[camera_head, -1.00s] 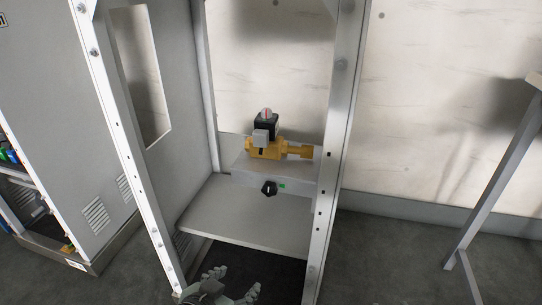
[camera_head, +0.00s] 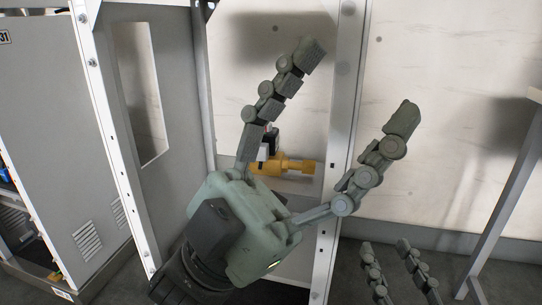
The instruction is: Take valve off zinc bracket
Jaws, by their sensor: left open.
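The valve (camera_head: 297,166) has a yellow body with a black block on top. It sits on the grey zinc bracket (camera_head: 300,185) inside the metal frame. My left gripper (camera_head: 357,87) is large in front of the frame, with its two fingers spread wide and nothing between them. One finger crosses in front of the valve's left part, and the palm hides most of the bracket and its black knob. In depth the gripper looks nearer to me than the valve. My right gripper (camera_head: 386,248) shows at the bottom edge, its fingers apart and empty.
The frame's right post (camera_head: 341,100) stands close to the valve's right end, and my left gripper overlaps it in view. A grey cabinet panel (camera_head: 60,150) is at left. A slanted metal leg (camera_head: 497,190) stands at right.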

